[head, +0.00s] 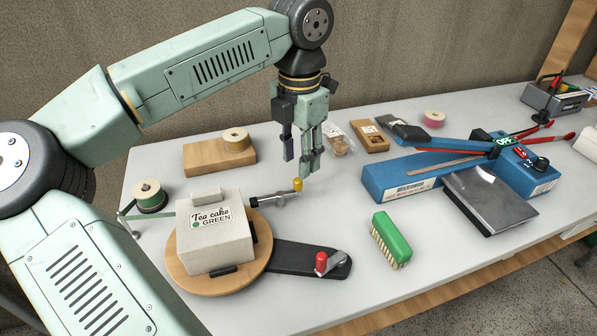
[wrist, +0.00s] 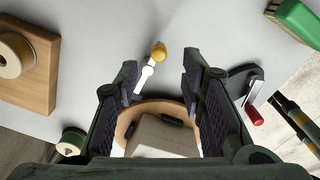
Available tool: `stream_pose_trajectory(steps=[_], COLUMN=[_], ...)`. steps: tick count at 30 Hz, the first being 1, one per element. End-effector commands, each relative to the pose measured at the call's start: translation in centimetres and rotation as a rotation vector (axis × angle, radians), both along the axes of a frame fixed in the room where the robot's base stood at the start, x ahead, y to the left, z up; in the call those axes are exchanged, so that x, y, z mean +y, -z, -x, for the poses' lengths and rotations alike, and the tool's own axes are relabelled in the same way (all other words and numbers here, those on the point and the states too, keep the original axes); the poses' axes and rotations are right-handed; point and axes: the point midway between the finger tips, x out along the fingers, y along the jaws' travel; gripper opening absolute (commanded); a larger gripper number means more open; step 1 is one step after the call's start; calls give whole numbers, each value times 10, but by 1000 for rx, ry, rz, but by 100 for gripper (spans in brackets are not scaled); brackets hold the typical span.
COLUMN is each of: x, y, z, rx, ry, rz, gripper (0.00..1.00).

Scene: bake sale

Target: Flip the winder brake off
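The winder has a round wooden turntable (head: 180,277) carrying a pale box labelled "Tea cake GREEN" (head: 212,232). A metal lever with a yellow knob (head: 298,184) sticks out to the right of the box; the knob also shows in the wrist view (wrist: 158,54). A black arm (head: 290,259) runs right from the turntable and bears a metal piece with a red knob (head: 321,262). The red knob shows in the wrist view (wrist: 254,116). Which lever is the brake is not labelled. My gripper (head: 301,160) is open and empty, pointing down above the yellow knob, apart from it.
A green ribbon spool (head: 150,196) stands left of the box. A wooden block with a tape roll (head: 205,156) lies behind. A green brush (head: 390,240), a blue sealer (head: 400,178) and small packages are to the right. Bare table lies between brush and winder.

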Motion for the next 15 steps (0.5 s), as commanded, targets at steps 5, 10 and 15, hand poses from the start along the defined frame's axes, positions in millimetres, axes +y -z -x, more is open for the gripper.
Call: stream_pose_trajectory(steps=[5,10,15], x=[0,0,0], y=[31,49,55], z=[1,0,0], rx=[1,1,-1], ry=[2,0,-1], rz=[1,1,0], gripper=[36,36,36])
